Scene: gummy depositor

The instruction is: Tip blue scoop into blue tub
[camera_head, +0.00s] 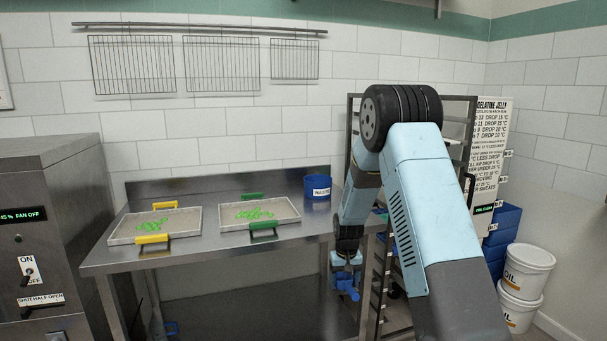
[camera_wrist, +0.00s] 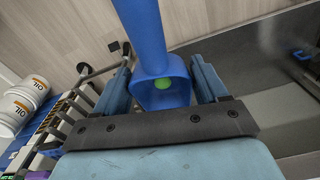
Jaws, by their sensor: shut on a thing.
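My gripper (camera_head: 345,258) is shut on a blue scoop (camera_head: 347,287), low in front of the table's right end and below the tabletop. In the wrist view my gripper (camera_wrist: 160,68) has a finger on each side of the blue scoop (camera_wrist: 150,32). A small round green piece (camera_wrist: 162,84) shows inside the scoop's hollow. The blue tub (camera_head: 318,187), with a white label, stands upright at the back right of the steel table. It is above and left of my gripper in the head view, and the scoop is well apart from it. The tub's inside is mostly hidden.
Two trays with green pieces, one yellow-handled (camera_head: 118,238) and one green-handled (camera_head: 228,223), lie on the table (camera_head: 200,252). A rack (camera_head: 382,290) stands close to the right of my gripper. Oil buckets (camera_head: 527,272) and blue crates (camera_head: 505,222) are farther right.

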